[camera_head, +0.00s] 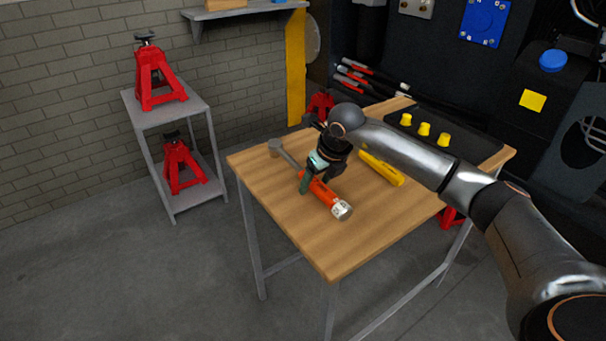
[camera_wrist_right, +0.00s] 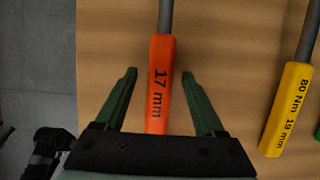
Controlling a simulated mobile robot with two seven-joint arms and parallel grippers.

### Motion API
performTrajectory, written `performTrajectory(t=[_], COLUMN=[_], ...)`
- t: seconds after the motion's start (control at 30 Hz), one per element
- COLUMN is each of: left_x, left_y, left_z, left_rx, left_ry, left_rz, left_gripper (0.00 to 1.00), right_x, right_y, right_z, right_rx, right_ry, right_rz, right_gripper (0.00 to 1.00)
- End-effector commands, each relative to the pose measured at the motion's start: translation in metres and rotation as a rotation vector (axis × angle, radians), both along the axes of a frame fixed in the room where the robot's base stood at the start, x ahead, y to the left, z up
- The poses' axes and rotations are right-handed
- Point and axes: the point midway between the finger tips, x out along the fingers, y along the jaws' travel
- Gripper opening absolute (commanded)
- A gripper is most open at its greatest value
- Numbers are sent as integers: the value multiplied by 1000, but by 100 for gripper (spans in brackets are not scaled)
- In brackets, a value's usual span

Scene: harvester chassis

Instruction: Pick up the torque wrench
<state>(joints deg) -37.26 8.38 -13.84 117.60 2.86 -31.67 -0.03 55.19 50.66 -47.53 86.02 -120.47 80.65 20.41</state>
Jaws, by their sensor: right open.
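An orange-handled tool (camera_head: 322,190) marked "17 mm" lies on the wooden table, its grey shaft running to a grey head at the far left. In the right wrist view its orange handle (camera_wrist_right: 161,75) lies between the two green fingers of my right gripper (camera_wrist_right: 159,76), with gaps on both sides. A yellow-handled tool (camera_head: 381,168) lies to the right; its handle (camera_wrist_right: 288,108) reads "80 Nm 19 mm". My right gripper (camera_head: 314,180) is open over the orange handle and hides part of the tool.
The wooden table (camera_head: 285,215) has bare room at its front and left. A black tray with yellow knobs (camera_head: 423,129) is at its back right. A grey stand with red jacks (camera_head: 160,80) stands to the left. Dark machinery fills the right background.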

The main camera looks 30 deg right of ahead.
Motion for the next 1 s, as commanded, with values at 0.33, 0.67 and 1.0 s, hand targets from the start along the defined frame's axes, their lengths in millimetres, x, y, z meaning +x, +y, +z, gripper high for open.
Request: performTrajectory(t=[0.33,0.67,1.0], left_x=[0,0,0], left_y=[1,1,1], left_z=[1,1,1], left_rx=[0,0,1], left_ry=[-1,-1,0], left_rz=[1,1,1], left_gripper=[48,48,48], right_x=[0,0,0], right_y=[0,0,0], right_z=[0,1,1], right_rx=[0,0,0], right_ry=[-1,-1,-1], right_rz=[0,0,0], right_gripper=[53,16,0])
